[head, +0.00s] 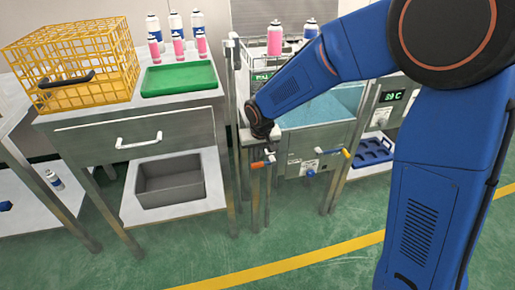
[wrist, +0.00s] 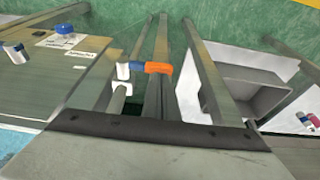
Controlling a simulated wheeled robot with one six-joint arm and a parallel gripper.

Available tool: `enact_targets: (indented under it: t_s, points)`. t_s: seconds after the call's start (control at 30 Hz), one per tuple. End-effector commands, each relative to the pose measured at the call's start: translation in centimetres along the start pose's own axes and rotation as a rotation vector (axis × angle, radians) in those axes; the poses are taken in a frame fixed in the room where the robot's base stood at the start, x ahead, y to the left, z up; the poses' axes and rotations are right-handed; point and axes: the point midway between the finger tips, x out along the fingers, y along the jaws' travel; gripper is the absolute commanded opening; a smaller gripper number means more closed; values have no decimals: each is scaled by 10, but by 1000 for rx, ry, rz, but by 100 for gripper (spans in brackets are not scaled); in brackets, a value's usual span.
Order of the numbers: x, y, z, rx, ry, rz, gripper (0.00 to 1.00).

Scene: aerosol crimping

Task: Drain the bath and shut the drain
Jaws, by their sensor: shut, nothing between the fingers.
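The bath (head: 318,140) is a steel tank with blue water (head: 325,108) in it, partly behind my arm. A blue knob (head: 310,173) sits low on its front by white labels; it also shows in the wrist view (wrist: 65,29). A yellow-handled valve (head: 346,152) is at the right of the front. An orange-handled valve (head: 257,165) is at the left, and in the wrist view (wrist: 158,67). My gripper (head: 262,130) is shut and empty, pointing down above the orange handle, apparently apart from it. Its fingertips are hard to make out. The drain's state cannot be told.
A steel bench (head: 100,118) at left carries a yellow wire basket (head: 85,62), a green tray (head: 180,79) and several cans. A grey bin (head: 170,183) is on its lower shelf. A rack with cans stands behind the bath. The green floor in front is clear.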

Motion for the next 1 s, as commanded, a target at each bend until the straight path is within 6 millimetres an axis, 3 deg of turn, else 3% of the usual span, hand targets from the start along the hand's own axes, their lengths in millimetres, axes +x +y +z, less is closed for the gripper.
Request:
enact_targets:
  t_s: [0.23,1.0]
  points:
    - [14,0,4,0,0,0,0]
    - [19,-3,6,-15,-1,49,0]
